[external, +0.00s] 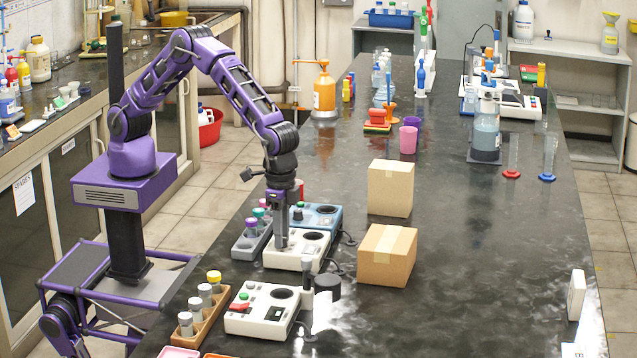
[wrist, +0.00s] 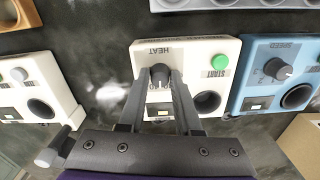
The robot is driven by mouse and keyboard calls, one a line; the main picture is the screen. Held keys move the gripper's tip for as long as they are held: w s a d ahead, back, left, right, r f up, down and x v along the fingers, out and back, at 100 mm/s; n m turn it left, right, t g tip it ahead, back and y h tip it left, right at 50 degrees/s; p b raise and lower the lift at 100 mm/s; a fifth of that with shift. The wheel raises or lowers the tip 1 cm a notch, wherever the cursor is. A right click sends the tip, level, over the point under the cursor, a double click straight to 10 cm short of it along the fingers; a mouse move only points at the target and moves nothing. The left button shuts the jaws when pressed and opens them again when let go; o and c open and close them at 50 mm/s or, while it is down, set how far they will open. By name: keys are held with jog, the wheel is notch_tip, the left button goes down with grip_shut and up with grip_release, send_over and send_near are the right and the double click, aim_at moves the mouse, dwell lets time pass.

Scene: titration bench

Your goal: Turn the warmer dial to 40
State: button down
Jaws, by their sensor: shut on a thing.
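The warmer is a white box (wrist: 205,48) labelled HEAT, seen upside down in the wrist view, with a green START button (wrist: 219,62), a round dark well and a small display. In the external view the warmer (external: 311,247) is the middle box on the near bench. Its dark dial (wrist: 160,74) sits between the fingertips of my gripper (wrist: 160,80). My gripper (external: 281,246) points straight down and is shut on the dial, one finger at each side. The scale around the dial is partly covered, and I cannot read the setting.
A blue box (wrist: 262,48) with a SPEED dial stands close beside the warmer. Another white box (external: 262,311) stands nearer the camera. A tube rack (external: 249,245) lies left, and two cardboard boxes (external: 389,258) stand right. The dark bench (external: 470,240) is open farther right.

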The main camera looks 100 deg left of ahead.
jog(key=shift+m, duration=2.2)
jog(key=c, duration=0.6)
grip_release()
notch_tip(320, 180, up, 18)
jog(key=shift+f, duration=0.25)
